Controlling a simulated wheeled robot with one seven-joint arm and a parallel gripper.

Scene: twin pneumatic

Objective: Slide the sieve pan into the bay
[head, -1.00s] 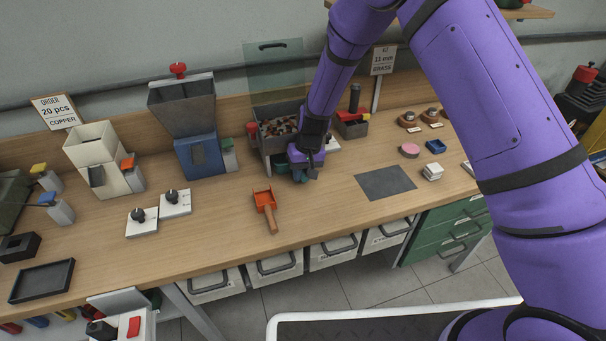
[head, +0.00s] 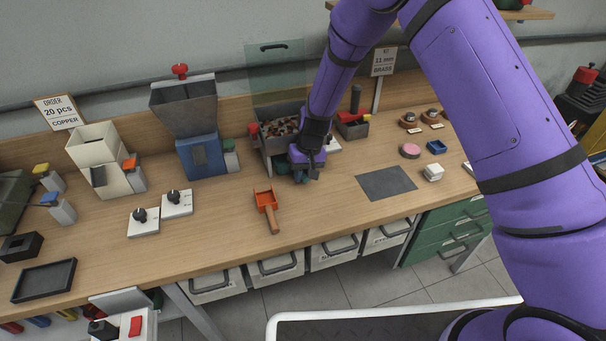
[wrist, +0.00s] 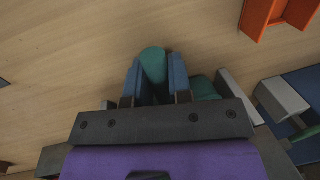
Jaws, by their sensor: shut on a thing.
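My gripper (head: 302,176) is at the front of a grey bin unit (head: 266,140) on the bench. In the wrist view its two blue fingers (wrist: 155,82) are shut on a teal rounded handle (wrist: 153,64), which I take to be the sieve pan's. A second teal part (wrist: 204,88) shows beside the right finger. In the head view a little teal (head: 283,171) shows beside my gripper, low at the unit's front. My gripper and arm hide most of the pan and the bay opening, so I cannot tell how far in the pan sits.
An orange scoop (head: 266,203) lies on the bench in front of the unit. A blue-based hopper (head: 199,155) stands to the left. A dark grey mat (head: 386,183) lies to the right. A clear panel (head: 275,72) stands behind the unit. The bench front is mostly clear.

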